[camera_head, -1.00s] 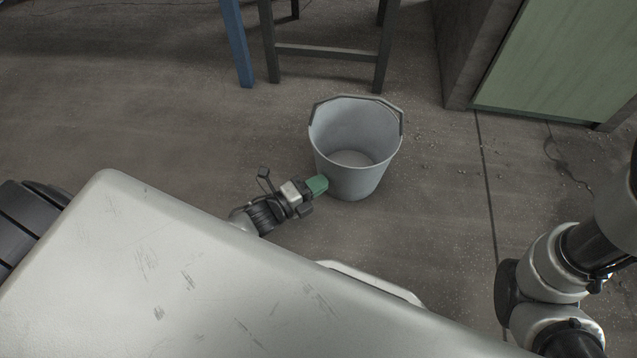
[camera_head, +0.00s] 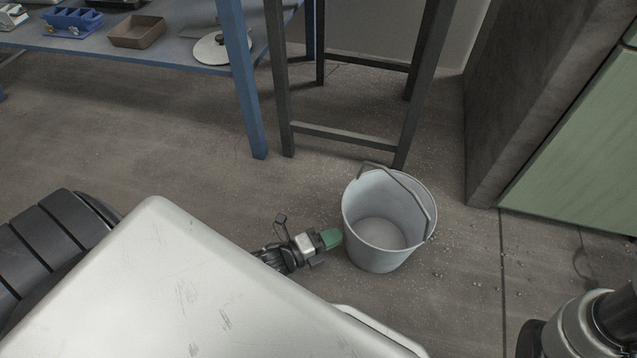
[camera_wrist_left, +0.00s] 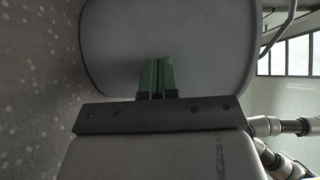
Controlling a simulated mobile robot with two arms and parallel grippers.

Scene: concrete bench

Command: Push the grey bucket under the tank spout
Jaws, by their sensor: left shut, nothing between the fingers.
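The grey bucket (camera_head: 378,245) stands upright and empty on the floor, its handle (camera_head: 408,188) lying toward the right side of the rim. My left gripper (camera_head: 331,239) is low at the bucket's left side, its green fingertips shut and empty. In the left wrist view the shut fingers (camera_wrist_left: 157,76) point at the bucket's outer wall (camera_wrist_left: 205,45), which fills most of the picture. They look at or very near the wall; I cannot tell if they touch. A dark four-legged stand (camera_head: 345,135) is just behind the bucket. The tank and its spout are out of view. My right gripper is out of view.
A blue table (camera_head: 150,52) with trays stands at the upper left, its leg (camera_head: 243,90) left of the stand. A concrete block (camera_head: 505,110) and green panel (camera_head: 580,150) bound the right. Gravel lies right of the bucket. Floor between the stand's legs is clear.

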